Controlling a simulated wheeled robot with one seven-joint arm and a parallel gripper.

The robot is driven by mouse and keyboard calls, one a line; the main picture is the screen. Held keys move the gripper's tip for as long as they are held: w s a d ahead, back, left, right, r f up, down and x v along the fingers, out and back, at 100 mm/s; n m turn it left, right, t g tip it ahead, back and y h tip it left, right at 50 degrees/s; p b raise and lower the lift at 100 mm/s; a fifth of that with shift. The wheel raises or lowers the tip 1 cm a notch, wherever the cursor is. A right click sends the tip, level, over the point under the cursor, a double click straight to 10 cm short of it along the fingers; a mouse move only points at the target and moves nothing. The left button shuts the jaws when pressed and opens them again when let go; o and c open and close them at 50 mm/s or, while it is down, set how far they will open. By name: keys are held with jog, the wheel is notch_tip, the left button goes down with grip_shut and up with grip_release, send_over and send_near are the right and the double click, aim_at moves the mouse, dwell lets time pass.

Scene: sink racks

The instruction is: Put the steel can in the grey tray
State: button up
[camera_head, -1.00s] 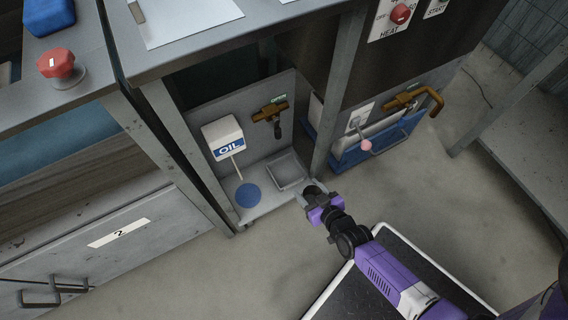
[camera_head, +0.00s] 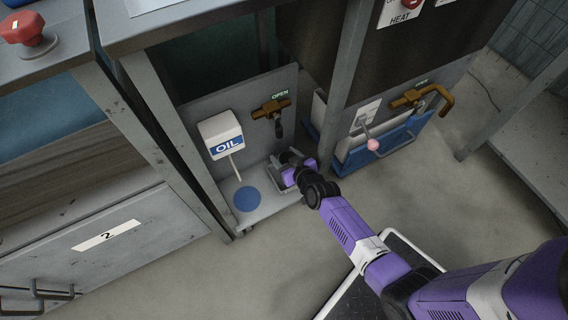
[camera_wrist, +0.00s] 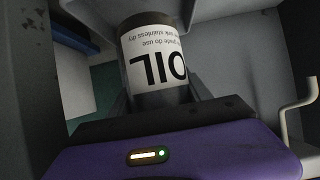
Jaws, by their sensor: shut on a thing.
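The steel can (camera_wrist: 158,62), with a white label reading OIL, is between the fingers of my gripper (camera_wrist: 160,98) in the wrist view. The label appears upside down there. In the head view my gripper (camera_head: 288,166) is shut at the grey tray (camera_head: 273,179) on the low shelf. I cannot tell whether the can touches the tray floor.
A white OIL sign (camera_head: 221,134) on a post and a blue disc (camera_head: 247,198) are left of the tray. A brown OPEN handle (camera_head: 270,108) is on the panel behind. A metal post (camera_head: 345,85) stands close right. A blue bin (camera_head: 380,145) is further right.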

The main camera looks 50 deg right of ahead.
aim_at(284, 161)
notch_tip(284, 161, down, 3)
jog(key=b, duration=0.2)
jog(key=shift+f+b, duration=0.2)
jog(key=shift+b, duration=0.15)
jog(key=shift+w+f, duration=0.2)
jog(key=shift+f, duration=0.1)
jog(key=shift+b, duration=0.3)
jog(key=shift+f, duration=0.15)
jog(key=o, duration=1.5)
jog(key=shift+c, duration=0.2)
